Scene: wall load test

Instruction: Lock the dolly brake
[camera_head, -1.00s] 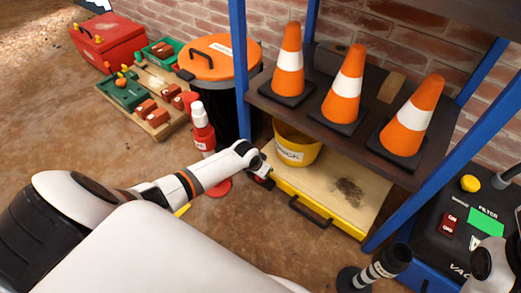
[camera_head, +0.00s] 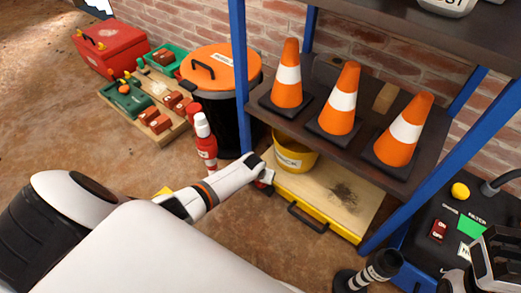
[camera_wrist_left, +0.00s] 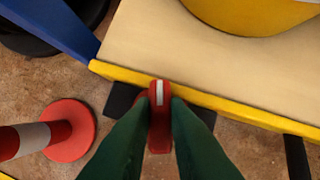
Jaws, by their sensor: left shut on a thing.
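The dolly (camera_head: 350,190) is a low platform with a pale wooden top and yellow edges, under the shelf. In the left wrist view its yellow edge (camera_wrist_left: 235,108) crosses the picture. A red brake lever with a white stripe (camera_wrist_left: 160,95) stands at that edge. My left gripper (camera_wrist_left: 160,112) is shut on the lever, with a green finger on each side. In the head view my left gripper (camera_head: 264,177) is at the dolly's left front corner, its fingers hardly visible. My right gripper (camera_head: 494,262) is at the lower right edge, partly cut off; its fingertips are unclear.
A yellow bucket (camera_head: 292,158) stands on the dolly. A shelf with blue posts (camera_head: 240,80) holds orange cones (camera_head: 340,98) above. A red-and-white post (camera_head: 205,142) stands left of my left gripper. A black handle (camera_head: 308,218) is on the dolly's front. A vacuum (camera_head: 440,215) stands right.

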